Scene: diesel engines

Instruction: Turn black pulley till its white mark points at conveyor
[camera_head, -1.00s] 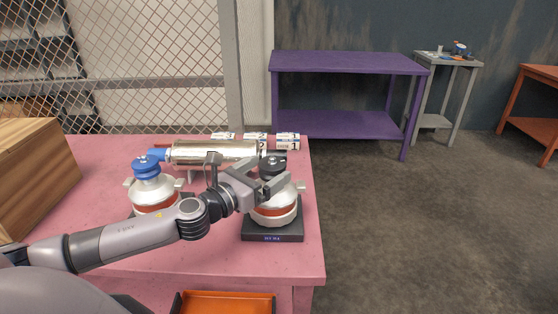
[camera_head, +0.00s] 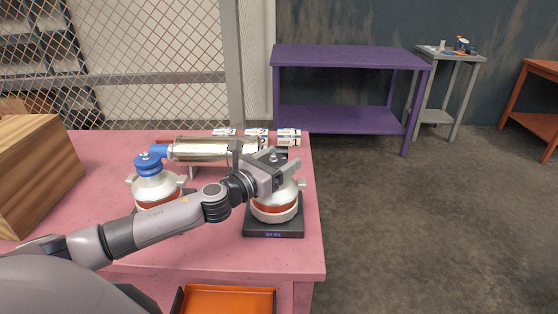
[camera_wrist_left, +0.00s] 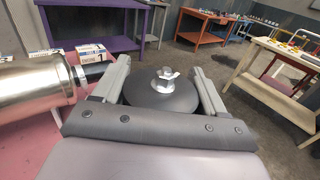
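The black pulley (camera_wrist_left: 158,98) lies between the two fingers of my left gripper (camera_wrist_left: 160,70) in the left wrist view. A silver bolt (camera_wrist_left: 166,80) stands at its centre. In the head view my left gripper (camera_head: 280,162) is over the right-hand pump-like unit (camera_head: 275,206) and mostly hides the pulley. I cannot identify the conveyor with certainty. My right gripper is not in view.
A silver cylinder (camera_head: 215,149) lies behind, with a blue pulley (camera_head: 149,161) on the left unit. Small labelled boxes (camera_head: 289,138) stand at the back of the pink table (camera_head: 105,200). A wooden box (camera_head: 40,170) is at left. A purple shelf (camera_head: 345,60) stands beyond.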

